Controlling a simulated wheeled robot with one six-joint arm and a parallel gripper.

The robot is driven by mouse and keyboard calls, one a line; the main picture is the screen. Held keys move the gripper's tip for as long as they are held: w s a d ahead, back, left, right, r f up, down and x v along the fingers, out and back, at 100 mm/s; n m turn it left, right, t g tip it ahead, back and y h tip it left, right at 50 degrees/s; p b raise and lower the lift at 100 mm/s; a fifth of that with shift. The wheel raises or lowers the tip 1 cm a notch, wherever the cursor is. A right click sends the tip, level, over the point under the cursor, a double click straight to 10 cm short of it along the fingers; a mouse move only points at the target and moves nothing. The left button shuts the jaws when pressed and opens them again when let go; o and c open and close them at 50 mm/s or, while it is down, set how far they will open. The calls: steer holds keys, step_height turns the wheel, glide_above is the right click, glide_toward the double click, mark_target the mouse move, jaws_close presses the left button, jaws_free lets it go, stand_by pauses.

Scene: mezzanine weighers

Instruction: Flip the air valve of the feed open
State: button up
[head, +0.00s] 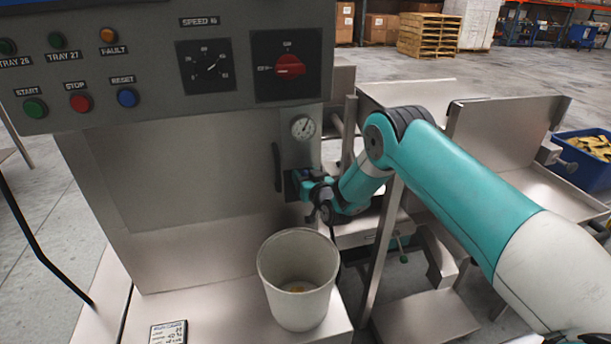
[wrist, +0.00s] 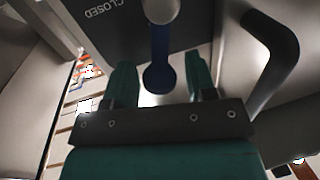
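The air valve shows in the wrist view as a blue lever (wrist: 158,72) hanging from a round grey pivot (wrist: 160,11). A dark plate (wrist: 110,35) behind it reads CLOSED, upside down in this view. My gripper (wrist: 161,82) has its two green fingers apart, one on each side of the lever, with visible gaps. In the head view my gripper (head: 303,184) is at the machine's front, just below a round gauge (head: 303,127). There the gripper largely hides the valve.
A curved dark handle (head: 277,167) is close beside my gripper; it also shows in the wrist view (wrist: 277,55). A white bucket (head: 298,275) stands below on a metal ledge. The control panel (head: 150,60) with buttons and a red rotary switch (head: 290,66) is above.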

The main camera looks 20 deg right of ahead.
jaws_close()
steer(key=shift+a+f+n+b, duration=0.1)
steer(key=shift+a+n+b, duration=0.55)
steer(key=shift+n+b, duration=0.3)
steer(key=shift+a+n+g, duration=0.15)
steer(key=shift+n+g, duration=0.15)
steer(key=shift+n, duration=0.15)
steer(key=shift+r, duration=0.2)
steer(key=shift+o, duration=1.1)
jaws_free()
steer(key=shift+a, duration=0.1)
steer(key=shift+s, duration=0.1)
